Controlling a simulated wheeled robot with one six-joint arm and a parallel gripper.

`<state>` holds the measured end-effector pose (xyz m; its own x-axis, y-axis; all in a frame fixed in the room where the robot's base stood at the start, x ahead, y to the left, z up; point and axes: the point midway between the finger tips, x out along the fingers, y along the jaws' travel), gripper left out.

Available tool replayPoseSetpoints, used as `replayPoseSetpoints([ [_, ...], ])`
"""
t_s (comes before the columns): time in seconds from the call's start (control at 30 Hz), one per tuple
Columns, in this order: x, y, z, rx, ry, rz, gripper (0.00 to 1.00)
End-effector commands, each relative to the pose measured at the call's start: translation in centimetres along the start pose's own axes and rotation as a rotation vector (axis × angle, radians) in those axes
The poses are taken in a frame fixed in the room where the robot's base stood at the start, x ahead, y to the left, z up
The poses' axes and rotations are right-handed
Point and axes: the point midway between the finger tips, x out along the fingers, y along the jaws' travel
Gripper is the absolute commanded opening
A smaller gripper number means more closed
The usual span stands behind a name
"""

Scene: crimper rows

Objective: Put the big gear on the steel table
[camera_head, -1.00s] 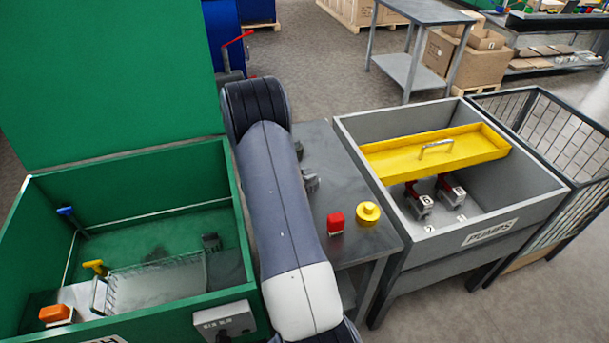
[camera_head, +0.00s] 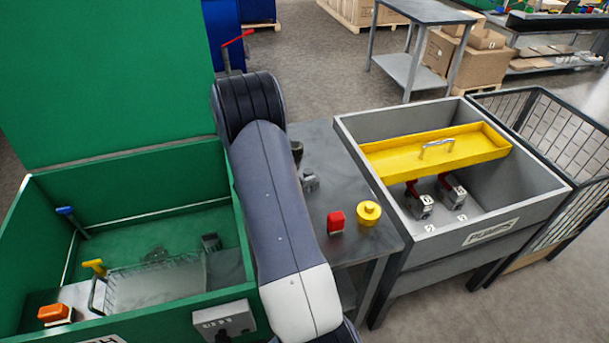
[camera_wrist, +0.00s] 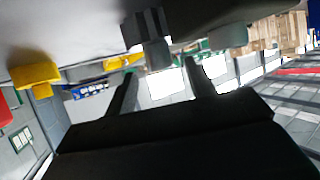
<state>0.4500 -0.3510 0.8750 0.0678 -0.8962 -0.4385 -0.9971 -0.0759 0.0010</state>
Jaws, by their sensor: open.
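A grey steel-topped table (camera_head: 341,187) stands between the green bin and the grey bin. On it are a red block (camera_head: 336,222), a yellow stepped round piece (camera_head: 369,213), a dark upright piece (camera_head: 297,151) and a small grey piece (camera_head: 309,181). I cannot pick out the big gear for certain in either view.
The open green bin (camera_head: 190,312) holds a wire rack and small parts. The grey PUMPS bin (camera_head: 425,250) has a yellow tray (camera_head: 436,151) across it and two pumps inside. A mesh cage (camera_head: 540,115) stands at right. Another table (camera_head: 425,12) is behind.

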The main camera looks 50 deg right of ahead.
Motion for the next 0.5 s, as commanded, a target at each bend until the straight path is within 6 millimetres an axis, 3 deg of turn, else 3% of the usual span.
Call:
replayPoseSetpoints([
  [0.3, -6.3, -0.1, 0.2, 0.002, 0.002, -0.005, 0.52],
  [0.5, -8.8, -0.1, 0.1, 0.002, 0.001, -0.003, 0.52],
])
